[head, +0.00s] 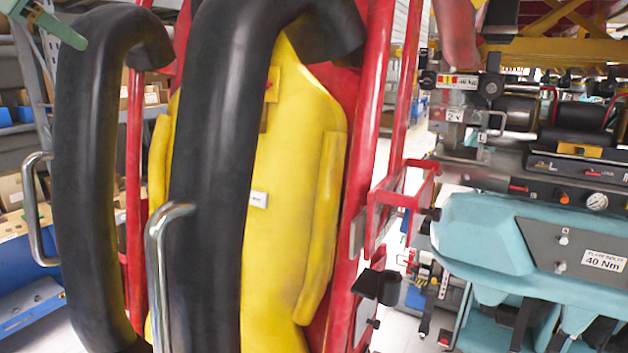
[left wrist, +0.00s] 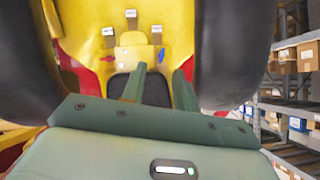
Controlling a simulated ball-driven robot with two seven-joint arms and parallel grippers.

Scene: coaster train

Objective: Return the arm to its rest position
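My left gripper (head: 62,28) shows as a green finger at the top left corner of the head view, cut off by the frame edge. In the left wrist view, the left gripper's two green fingers (left wrist: 160,76) stand apart with nothing held between them. Beyond them is a yellow seat (left wrist: 88,35) with small white tags. Black padded restraint bars (left wrist: 232,50) stand on both sides. In the head view, the left finger is close to the left black restraint bar (head: 95,190); whether they touch cannot be told. My right gripper is not in view.
The yellow seat back (head: 285,220) sits in a red frame (head: 375,90). Chrome handles (head: 158,260) stick out beside the black bars. A teal and grey machine (head: 500,240) with a gauge stands on the right. Shelves with boxes (left wrist: 300,60) stand behind.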

